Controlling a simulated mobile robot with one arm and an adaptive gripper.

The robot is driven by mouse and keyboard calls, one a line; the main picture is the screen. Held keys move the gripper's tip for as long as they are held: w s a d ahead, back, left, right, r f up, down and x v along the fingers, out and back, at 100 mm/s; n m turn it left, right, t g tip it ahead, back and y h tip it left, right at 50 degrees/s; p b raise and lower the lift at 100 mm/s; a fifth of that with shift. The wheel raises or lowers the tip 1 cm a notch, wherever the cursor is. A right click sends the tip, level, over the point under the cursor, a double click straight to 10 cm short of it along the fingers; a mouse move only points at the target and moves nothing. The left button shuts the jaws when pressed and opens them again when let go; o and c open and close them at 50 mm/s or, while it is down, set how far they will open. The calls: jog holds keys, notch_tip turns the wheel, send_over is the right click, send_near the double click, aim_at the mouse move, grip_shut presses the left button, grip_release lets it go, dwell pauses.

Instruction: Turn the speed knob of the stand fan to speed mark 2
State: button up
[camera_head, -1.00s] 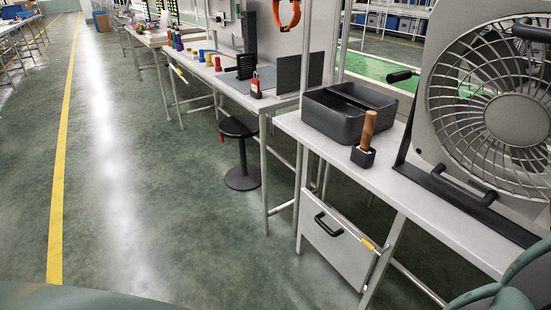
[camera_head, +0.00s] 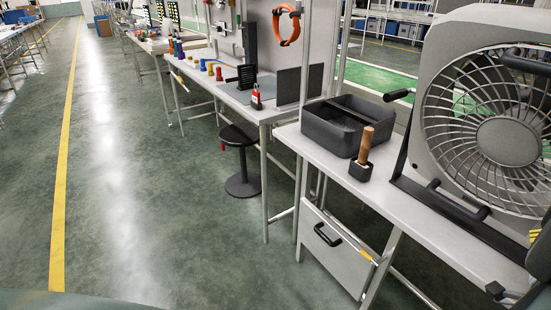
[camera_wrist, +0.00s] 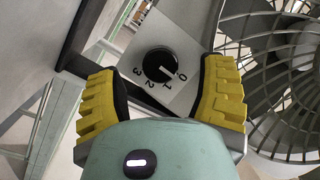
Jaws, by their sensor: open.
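The stand fan (camera_head: 508,141) has a light grey housing and a round grille, and stands on the near workbench at the right of the head view. In the wrist view its speed knob (camera_wrist: 160,63) is round and black, on a pale plate marked 0, 1, 2 and 3. The knob's white line appears to point toward 0. My gripper (camera_wrist: 158,70) is open, with one yellow ridged finger on each side of the knob in the picture. I cannot tell whether either finger touches it. Part of my gripper shows at the head view's lower right edge.
The fan's grille (camera_wrist: 282,75) is close to the right finger. A dark frame bar (camera_wrist: 84,38) runs past the left finger. On the near workbench (camera_head: 410,215) are a black bin (camera_head: 330,130) and a wooden-handled tool (camera_head: 364,148) in a black holder.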

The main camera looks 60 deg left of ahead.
jog(key=shift+x, duration=1)
jog(key=shift+o, duration=0.2)
jog(key=shift+a, duration=0.1)
jog(key=c, duration=1.2)
